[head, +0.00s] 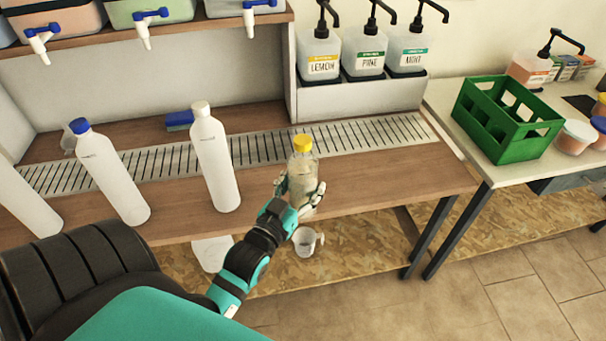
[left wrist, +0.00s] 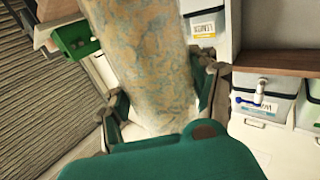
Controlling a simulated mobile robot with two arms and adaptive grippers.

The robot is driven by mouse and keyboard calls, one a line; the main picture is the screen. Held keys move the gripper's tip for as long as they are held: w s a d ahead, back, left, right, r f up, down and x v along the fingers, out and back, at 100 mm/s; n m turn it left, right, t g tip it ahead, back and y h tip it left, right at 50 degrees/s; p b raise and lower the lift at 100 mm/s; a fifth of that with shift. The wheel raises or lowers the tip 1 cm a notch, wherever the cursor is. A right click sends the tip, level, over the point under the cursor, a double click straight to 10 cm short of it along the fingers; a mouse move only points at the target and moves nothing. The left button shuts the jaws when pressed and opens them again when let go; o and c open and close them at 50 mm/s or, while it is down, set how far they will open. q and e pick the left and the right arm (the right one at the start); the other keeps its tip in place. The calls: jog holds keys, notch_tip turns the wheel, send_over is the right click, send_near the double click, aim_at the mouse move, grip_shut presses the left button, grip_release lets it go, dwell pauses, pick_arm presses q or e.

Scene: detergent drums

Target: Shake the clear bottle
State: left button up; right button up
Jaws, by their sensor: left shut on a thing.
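The clear bottle (head: 301,171) with a yellow cap stands out near the front edge of the wooden counter in the head view. My left gripper (head: 300,193) is shut around its lower body. In the left wrist view the bottle (left wrist: 145,60) fills the upper middle, between the fingers of my left gripper (left wrist: 165,105), and looks see-through with a mottled pattern behind it. The bottle is about upright in the head view. I cannot tell whether its base touches the counter. My right gripper is in neither view.
White bottles (head: 214,160) with white or blue caps stand left on the counter (head: 375,185). A metal grate (head: 255,148) runs behind them. Pump dispensers (head: 364,50) stand at the back. A green crate (head: 510,125) is on the right table. A white cup (head: 306,243) is below the counter.

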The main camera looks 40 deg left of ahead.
aim_at(303, 139)
pick_arm(q)
notch_tip(303, 139, up, 7)
jog(key=p, duration=0.5)
jog(key=shift+f+p, duration=0.2)
jog(key=shift+p, duration=0.15)
notch_tip(303, 139, up, 6)
jog(key=shift+r, duration=0.5)
notch_tip(303, 139, down, 7)
jog(key=shift+s+d+f, duration=0.1)
jog(key=shift+f, duration=0.1)
notch_tip(303, 139, up, 7)
jog(key=shift+f, duration=0.1)
notch_tip(303, 139, down, 7)
jog(key=shift+r, duration=0.2)
notch_tip(303, 139, up, 8)
jog(key=shift+f, duration=0.2)
notch_tip(303, 139, down, 8)
jog(key=shift+r, duration=0.3)
